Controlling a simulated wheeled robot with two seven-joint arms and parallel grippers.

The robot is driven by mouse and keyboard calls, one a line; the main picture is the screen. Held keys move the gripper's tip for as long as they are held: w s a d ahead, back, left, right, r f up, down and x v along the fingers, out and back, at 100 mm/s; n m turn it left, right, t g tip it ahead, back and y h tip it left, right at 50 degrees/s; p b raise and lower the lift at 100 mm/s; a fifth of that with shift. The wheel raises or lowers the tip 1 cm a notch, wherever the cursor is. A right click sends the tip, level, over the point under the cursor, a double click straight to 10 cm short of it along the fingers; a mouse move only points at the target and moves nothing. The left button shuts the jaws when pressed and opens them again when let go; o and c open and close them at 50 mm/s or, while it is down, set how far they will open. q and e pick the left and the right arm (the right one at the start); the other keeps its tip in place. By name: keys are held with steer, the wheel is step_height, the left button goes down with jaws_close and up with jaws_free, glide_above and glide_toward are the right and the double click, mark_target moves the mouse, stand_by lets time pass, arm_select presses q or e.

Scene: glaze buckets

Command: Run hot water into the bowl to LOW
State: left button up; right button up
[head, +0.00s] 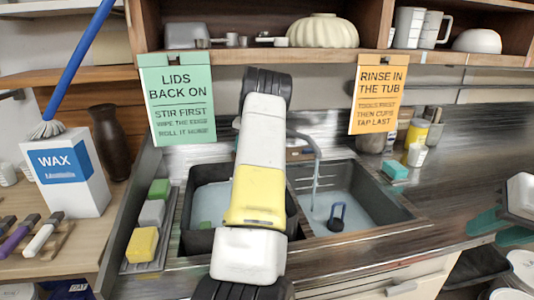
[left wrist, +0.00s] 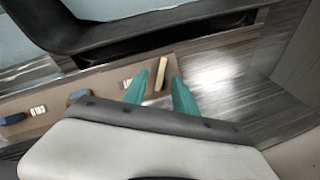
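The double sink shows in the head view. Its left basin (head: 205,197) and right basin (head: 375,205) both hold water. A grey spout (head: 316,158) points down over the right basin, with a thin pale line below it that may be running water. A blue-handled object (head: 337,217) stands in the right basin. In the left wrist view my left gripper (left wrist: 160,76) has its teal fingers apart, with a tan bar (left wrist: 161,72) showing between them; I cannot tell whether they touch it. My right gripper (head: 484,233) is open and empty at the right edge.
My arm crosses the middle of the head view and hides part of the sink. Sponges (head: 143,244) lie on a tray at the left. A wax box (head: 66,172) stands beyond. A cream ribbed bowl (head: 322,31) and a white bowl (head: 477,41) are on the shelf.

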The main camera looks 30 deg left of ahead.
arm_select(q)
steer(key=v, duration=0.5)
steer(key=shift+d+r, duration=0.1)
stand_by(7.4)
